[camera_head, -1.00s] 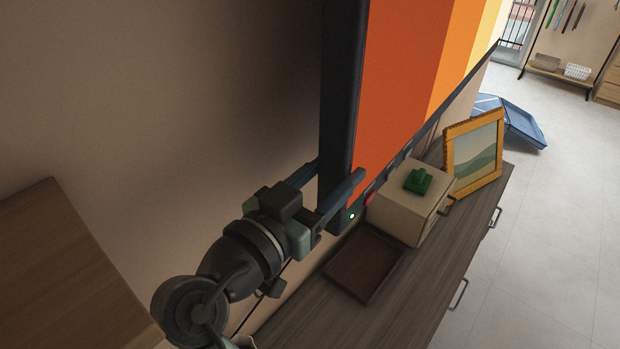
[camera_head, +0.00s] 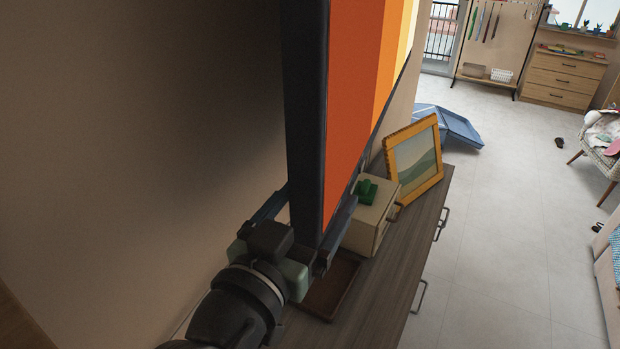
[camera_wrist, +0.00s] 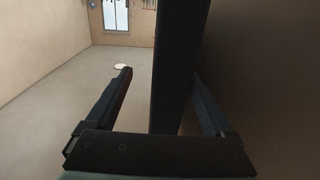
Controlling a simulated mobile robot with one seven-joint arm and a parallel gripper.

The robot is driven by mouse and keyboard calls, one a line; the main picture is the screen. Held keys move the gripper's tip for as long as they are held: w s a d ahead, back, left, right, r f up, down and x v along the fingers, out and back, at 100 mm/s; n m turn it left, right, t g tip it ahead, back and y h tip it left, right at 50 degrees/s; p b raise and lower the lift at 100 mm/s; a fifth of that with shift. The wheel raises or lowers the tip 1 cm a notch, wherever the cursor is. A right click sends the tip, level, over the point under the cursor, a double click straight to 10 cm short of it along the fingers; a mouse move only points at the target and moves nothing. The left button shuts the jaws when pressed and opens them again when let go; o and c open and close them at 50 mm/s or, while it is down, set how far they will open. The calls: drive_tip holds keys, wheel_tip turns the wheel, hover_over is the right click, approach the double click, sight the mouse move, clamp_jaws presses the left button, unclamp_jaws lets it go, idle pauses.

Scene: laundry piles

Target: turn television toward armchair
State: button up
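The television (camera_head: 352,110) stands on edge along the wall, its screen showing orange to yellow stripes and its dark near side edge facing me. My gripper (camera_head: 318,196) is at the lower part of that edge, one finger on the screen side and one on the wall side. In the wrist view the television's dark edge (camera_wrist: 176,70) lies between the two spread fingers (camera_wrist: 165,90), with gaps visible on both sides. The armchair (camera_head: 606,158), with wooden legs and clothes on it, is partly cut off at the right of the head view.
Below the television a wooden cabinet (camera_head: 385,262) holds a brown tray (camera_head: 328,290), a cream box (camera_head: 372,222) with a green object (camera_head: 367,191), and a gold picture frame (camera_head: 415,160). A blue folded thing (camera_head: 447,125) lies on the floor. The tiled floor (camera_head: 510,220) is largely clear.

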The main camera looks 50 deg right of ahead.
idle(0.3)
drive_tip(key=shift+a, duration=0.1)
drive_tip(key=shift+a+b, duration=0.3)
drive_tip(key=shift+a, duration=0.05)
drive_tip(key=b+v, duration=0.4)
drive_tip(key=v, duration=0.8)
drive_tip(key=shift+s, duration=0.1)
